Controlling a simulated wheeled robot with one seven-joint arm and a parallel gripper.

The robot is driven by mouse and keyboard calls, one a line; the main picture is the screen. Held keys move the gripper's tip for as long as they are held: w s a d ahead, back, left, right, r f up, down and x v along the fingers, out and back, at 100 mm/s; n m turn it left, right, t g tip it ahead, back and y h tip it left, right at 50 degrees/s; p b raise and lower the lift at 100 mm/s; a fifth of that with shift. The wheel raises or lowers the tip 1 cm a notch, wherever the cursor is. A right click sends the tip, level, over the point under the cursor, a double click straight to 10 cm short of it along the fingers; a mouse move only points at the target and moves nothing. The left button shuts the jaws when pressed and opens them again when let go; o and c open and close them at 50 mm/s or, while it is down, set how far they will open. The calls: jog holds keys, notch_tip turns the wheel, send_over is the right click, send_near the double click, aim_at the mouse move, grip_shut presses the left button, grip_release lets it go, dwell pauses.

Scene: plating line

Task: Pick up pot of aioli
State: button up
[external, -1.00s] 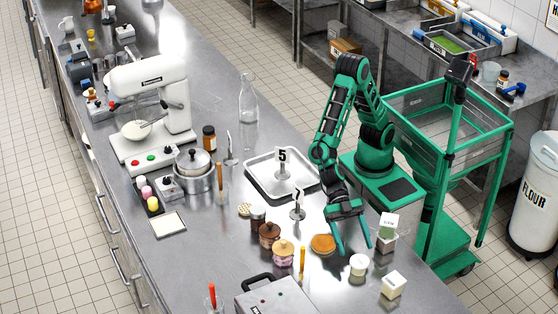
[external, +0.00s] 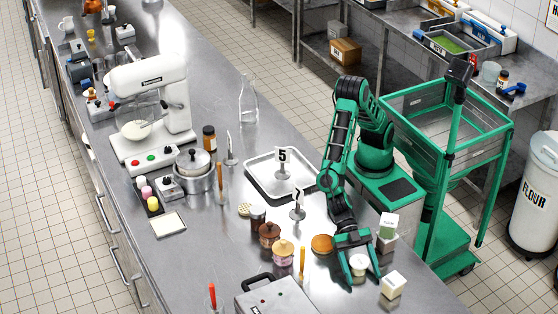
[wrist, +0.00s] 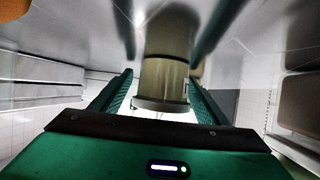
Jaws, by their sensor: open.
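A small pale round pot (external: 358,266), which I take for the pot of aioli, stands upright on the steel counter near its right edge in the external view. No label on it can be read. My gripper (external: 362,278) is low over it, pointing down and open, with one finger on each side of the pot. In the wrist view the pot shows as a beige cylinder (wrist: 166,65) between the two green fingers (wrist: 162,90). I see gaps beside it, and the fingers do not look closed on it.
A white cube-shaped container (external: 393,286) stands close to the right of the gripper, and a labelled tub (external: 388,228) stands behind it. An orange-brown round item (external: 322,244) lies to the left. Lidded jars (external: 283,252), an orange upright stick (external: 302,260) and number stand 7 (external: 298,209) are farther left.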

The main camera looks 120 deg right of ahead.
jog(key=c, duration=1)
